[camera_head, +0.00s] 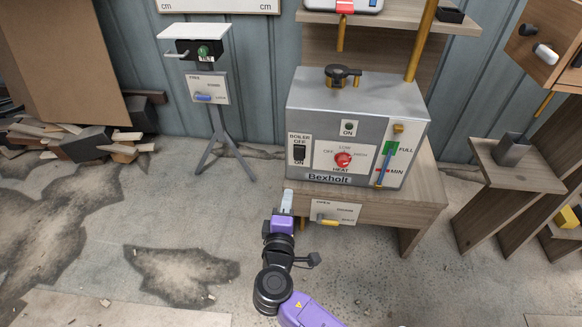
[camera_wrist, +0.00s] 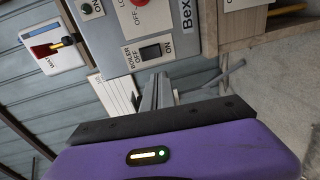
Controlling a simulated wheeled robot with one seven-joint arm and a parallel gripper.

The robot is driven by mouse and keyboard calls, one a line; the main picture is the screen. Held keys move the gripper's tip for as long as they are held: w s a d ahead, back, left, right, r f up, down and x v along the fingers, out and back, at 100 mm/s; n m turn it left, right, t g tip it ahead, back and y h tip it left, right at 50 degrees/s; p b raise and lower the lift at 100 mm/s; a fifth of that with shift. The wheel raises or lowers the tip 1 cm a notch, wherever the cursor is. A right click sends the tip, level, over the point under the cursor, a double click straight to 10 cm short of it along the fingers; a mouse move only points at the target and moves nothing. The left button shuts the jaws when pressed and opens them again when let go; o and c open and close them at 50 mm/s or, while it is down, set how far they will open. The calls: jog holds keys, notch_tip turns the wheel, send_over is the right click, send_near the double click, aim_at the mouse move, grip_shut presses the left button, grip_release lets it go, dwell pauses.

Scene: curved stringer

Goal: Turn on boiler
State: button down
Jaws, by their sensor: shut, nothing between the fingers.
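The boiler (camera_head: 308,106) is a grey metal box labelled Bexholt, standing on a wooden bench. Its black boiler switch (camera_head: 298,153), marked OFF above and ON below, is at the left of the front panel. The switch also shows in the wrist view (camera_wrist: 151,52), turned sideways. A red heat knob (camera_head: 343,160) sits to the right of it, with an ON lamp (camera_head: 348,127) above that looks dark. My gripper (camera_head: 287,196) is shut and empty, below the switch. In the wrist view its fingertips (camera_wrist: 158,78) point toward the switch; contact cannot be told.
Below the boiler is a panel with a yellow handle (camera_head: 327,219). A level gauge (camera_head: 385,165) is at the boiler's right. A stand with a blue-handled panel (camera_head: 208,97) is at the left. Wooden shelving (camera_head: 515,165) is at the right.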

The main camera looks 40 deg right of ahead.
aim_at(298, 160)
jog(key=shift+s+d, duration=0.25)
jog(key=shift+s, duration=0.1)
jog(key=b+x, duration=0.3)
jog(key=x, duration=1.1)
jog(key=shift+s+d, duration=0.15)
jog(key=shift+d, duration=0.15)
